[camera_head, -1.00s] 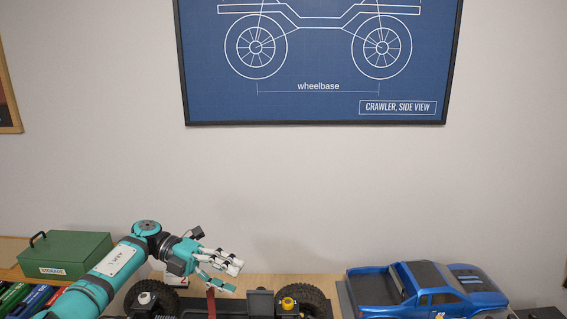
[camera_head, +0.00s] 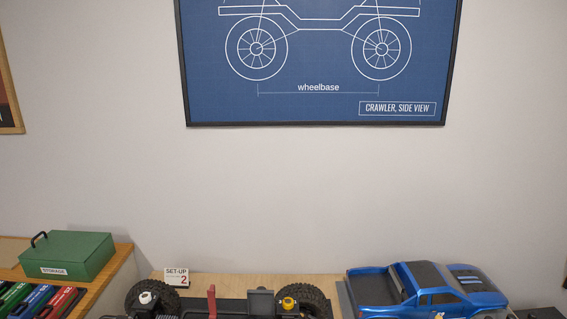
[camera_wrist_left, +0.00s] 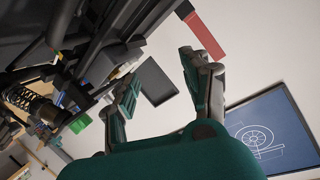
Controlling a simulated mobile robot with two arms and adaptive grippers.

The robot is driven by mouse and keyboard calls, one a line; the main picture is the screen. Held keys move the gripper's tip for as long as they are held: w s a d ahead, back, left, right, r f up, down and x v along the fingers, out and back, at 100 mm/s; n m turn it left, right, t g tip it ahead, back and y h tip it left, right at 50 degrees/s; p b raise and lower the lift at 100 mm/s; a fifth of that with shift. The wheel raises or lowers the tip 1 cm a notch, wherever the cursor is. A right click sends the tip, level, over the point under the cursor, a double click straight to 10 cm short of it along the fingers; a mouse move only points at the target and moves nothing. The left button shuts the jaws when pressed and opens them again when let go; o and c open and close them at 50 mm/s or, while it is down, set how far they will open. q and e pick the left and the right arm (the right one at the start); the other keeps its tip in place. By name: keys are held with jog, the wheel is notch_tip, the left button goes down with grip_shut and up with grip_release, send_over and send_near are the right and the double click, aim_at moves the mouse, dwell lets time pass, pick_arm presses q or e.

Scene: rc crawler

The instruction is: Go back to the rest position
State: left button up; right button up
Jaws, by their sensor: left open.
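My left gripper (camera_wrist_left: 158,85) shows in the left wrist view with its two fingers spread wide, open and empty. The crawler chassis (camera_wrist_left: 85,35) fills the upper left of that view, with a coil-over shock (camera_wrist_left: 32,103) on it. A red part (camera_wrist_left: 207,37) stands out past the fingers at the top, not between them. In the head view the chassis (camera_head: 235,306) with its black tyres sits at the bottom edge, partly cut off, and the red part (camera_head: 212,301) stands upright on it. Neither of my grippers is in the head view.
The blue truck body (camera_head: 425,290) sits right of the chassis. A green storage box (camera_head: 66,255) stands on the wooden surface at the left, behind several coloured items. A set-up sign (camera_head: 177,278) stands behind the left tyre. The wall poster (camera_head: 320,105) hangs above. The space over the chassis is clear.

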pick_arm(q)
jog(key=s+a+f+n+g+y, duration=0.15)
jog(key=s+g, duration=0.25)
jog(key=s, duration=0.5)
jog(key=s+a+f+n+g, duration=0.2)
jog(key=s+a+f+g, duration=0.1)
jog(key=s, duration=0.7)
jog(key=s+a+f+n+g+y, duration=0.1)
jog(key=s+a+f+n+g, duration=0.2)
jog(key=s, duration=0.6)
jog(key=s+f+m+g+b, duration=0.25)
jog(key=f+b, duration=0.35)
jog(key=f, duration=2.8)
jog(key=s+a+f+b, duration=0.2)
jog(key=s+f+b, duration=0.2)
jog(key=s+f, duration=1.2)
notch_tip(320, 180, down, 2)
jog(key=shift+s+a+n+g, duration=0.2)
jog(key=shift+a+n+g, duration=0.1)
jog(key=shift+g, duration=0.15)
